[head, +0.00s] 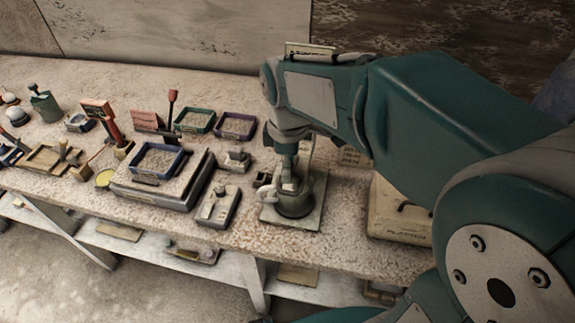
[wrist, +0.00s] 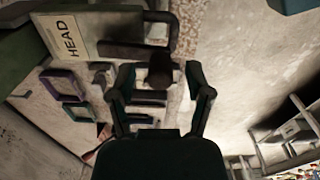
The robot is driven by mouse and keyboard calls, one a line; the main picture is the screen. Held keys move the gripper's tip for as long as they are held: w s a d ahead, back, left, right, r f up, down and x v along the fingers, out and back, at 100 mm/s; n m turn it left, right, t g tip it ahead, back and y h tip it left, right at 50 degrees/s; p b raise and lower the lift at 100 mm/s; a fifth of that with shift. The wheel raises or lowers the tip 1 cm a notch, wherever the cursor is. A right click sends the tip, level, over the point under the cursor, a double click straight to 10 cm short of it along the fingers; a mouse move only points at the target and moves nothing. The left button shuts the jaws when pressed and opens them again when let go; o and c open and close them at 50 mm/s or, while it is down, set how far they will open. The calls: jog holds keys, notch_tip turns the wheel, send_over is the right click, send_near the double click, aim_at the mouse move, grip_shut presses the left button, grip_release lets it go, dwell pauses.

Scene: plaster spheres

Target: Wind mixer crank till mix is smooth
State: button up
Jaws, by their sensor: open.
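The mixer stands on a pale base plate (head: 306,219) near the front edge of the bench, with a dark round bowl (head: 296,207) low on it. My arm comes in from the right and covers the mixer's upper part. In the wrist view my gripper (wrist: 160,70) is open, its two dark fingers spread to either side. A dark rounded knob (wrist: 160,72), possibly the crank handle, shows between the fingertips; I cannot tell if they touch it. A card reading "HEAD" (wrist: 70,42) is beside it. The mix inside the bowl is hidden.
Left of the mixer are a small grey block device (head: 217,204) and a blue-rimmed tray (head: 160,160) on a platform. Green (head: 194,121) and purple (head: 235,126) trays stand behind. A pale box (head: 400,212) is close on the right. A shelf runs below the bench.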

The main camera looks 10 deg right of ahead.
notch_tip(320, 180, up, 11)
jog(key=shift+r, duration=0.15)
jog(key=shift+a, duration=0.1)
dwell(0.5)
